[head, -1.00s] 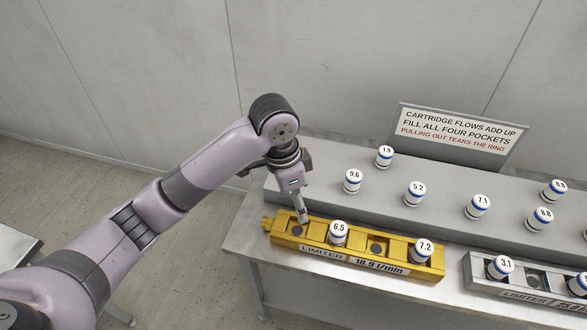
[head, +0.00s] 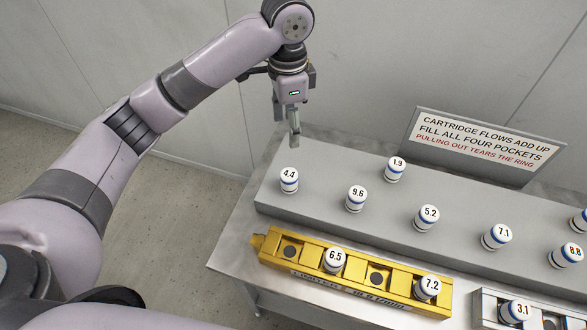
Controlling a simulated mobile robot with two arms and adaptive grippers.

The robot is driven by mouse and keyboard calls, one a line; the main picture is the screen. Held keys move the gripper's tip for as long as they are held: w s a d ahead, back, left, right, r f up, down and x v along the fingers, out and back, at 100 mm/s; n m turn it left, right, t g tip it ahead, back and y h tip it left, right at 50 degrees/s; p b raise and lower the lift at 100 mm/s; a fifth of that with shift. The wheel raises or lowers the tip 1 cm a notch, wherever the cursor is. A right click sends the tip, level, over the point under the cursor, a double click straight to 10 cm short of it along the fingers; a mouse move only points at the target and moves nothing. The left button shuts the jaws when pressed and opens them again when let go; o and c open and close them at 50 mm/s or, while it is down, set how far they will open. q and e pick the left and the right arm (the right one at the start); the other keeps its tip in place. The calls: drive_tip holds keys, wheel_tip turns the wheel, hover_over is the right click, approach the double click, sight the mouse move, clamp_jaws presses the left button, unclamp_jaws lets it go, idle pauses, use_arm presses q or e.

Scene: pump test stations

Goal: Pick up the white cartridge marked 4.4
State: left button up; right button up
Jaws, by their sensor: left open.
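The white cartridge marked 4.4 (head: 289,181) stands upright at the left end of the raised grey shelf, with a blue band near its top. My left gripper (head: 295,140) is open and empty. In the picture it hangs just above the 4.4 cartridge, apart from it, pointing down. How far behind or above the cartridge the fingertips are is hard to tell. My right gripper is not in view.
Cartridges 9.6 (head: 356,199), 1.9 (head: 395,169), 5.2 (head: 427,218) and 7.1 (head: 497,237) stand on the shelf. The yellow limiter block (head: 310,258) in front holds 6.5 (head: 335,260) and 7.2 (head: 428,288); two pockets are empty. A sign (head: 480,142) stands behind.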

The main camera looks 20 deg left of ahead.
use_arm(q)
drive_tip(key=p, duration=0.1)
hover_over(289, 174)
wheel_tip(289, 174, down, 7)
drive_tip(key=shift+w+a, duration=0.1)
drive_tip(key=shift+a, duration=0.05)
drive_tip(key=f, duration=0.4)
drive_tip(key=shift+w+f+p, duration=0.1)
drive_tip(key=shift+w+p, duration=0.1)
drive_tip(key=shift+p, duration=0.15)
drive_tip(key=shift+s+f, duration=0.1)
drive_tip(key=shift+f, duration=0.2)
drive_tip(key=f, duration=0.1)
drive_tip(key=f+p, duration=0.1)
drive_tip(key=f, duration=0.1)
drive_tip(key=shift+s+f+p, duration=0.25)
drive_tip(key=shift+f+p, duration=0.05)
drive_tip(key=shift+f, duration=0.55)
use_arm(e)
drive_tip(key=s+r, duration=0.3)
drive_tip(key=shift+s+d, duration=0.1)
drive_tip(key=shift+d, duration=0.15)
use_arm(q)
drive_tip(key=shift+c, duration=0.5)
drive_tip(key=c, duration=1.2)
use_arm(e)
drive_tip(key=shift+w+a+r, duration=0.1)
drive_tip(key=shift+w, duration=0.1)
